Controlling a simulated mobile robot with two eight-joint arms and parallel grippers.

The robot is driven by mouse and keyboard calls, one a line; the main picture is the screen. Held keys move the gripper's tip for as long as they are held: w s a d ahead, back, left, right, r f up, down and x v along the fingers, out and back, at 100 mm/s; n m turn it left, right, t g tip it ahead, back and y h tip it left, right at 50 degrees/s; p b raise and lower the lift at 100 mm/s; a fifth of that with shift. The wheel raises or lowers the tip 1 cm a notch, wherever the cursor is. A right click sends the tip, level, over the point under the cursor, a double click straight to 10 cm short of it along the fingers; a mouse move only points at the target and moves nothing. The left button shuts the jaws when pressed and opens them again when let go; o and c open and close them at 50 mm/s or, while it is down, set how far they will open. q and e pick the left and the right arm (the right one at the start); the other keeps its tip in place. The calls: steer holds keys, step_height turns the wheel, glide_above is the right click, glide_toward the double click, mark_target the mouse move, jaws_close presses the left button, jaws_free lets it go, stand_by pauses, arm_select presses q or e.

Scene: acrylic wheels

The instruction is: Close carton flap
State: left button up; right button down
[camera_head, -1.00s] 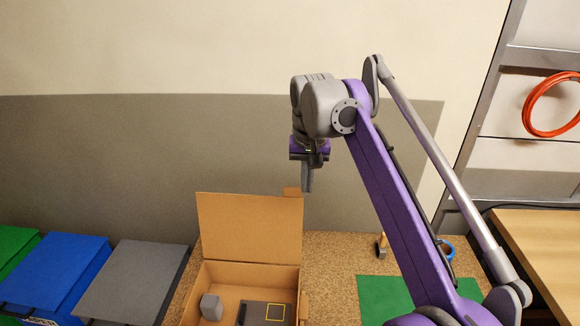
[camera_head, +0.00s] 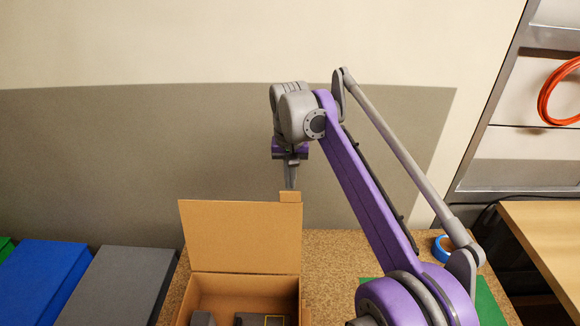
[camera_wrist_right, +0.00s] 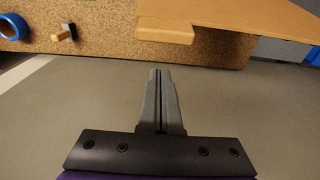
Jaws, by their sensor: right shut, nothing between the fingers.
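An open brown carton (camera_head: 241,290) stands on the cork-like tabletop, with its large back flap (camera_head: 240,237) raised nearly upright. A small tab (camera_head: 290,197) sticks up at the flap's top right corner. My right gripper (camera_head: 291,186) is shut and empty, pointing down just above or behind that tab; I cannot tell whether it touches. In the right wrist view, the shut fingers (camera_wrist_right: 159,75) point toward the tab (camera_wrist_right: 164,32) and the flap edge (camera_wrist_right: 230,15), with a visible gap in the picture. Inside the carton are a grey block (camera_head: 202,319) and a dark flat item (camera_head: 260,320), partly cut off. My left gripper is not in view.
Grey (camera_head: 118,285) and blue (camera_head: 42,280) lidded bins stand left of the carton. Blue tape (camera_head: 442,246) and a green mat (camera_head: 489,303) lie to the right, behind my right arm. A hammer (camera_wrist_right: 64,33) shows in the wrist view. A wall is behind.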

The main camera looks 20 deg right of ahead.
steer(key=shift+s+a+r, duration=0.2)
steer(key=shift+s, duration=0.4)
steer(key=shift+s+a+r, duration=0.15)
steer(key=shift+s+r, duration=0.1)
steer(key=shift+s, duration=0.4)
steer(key=shift+s+a+r, duration=0.2)
steer(key=shift+s, duration=0.4)
steer(key=shift+a, duration=0.15)
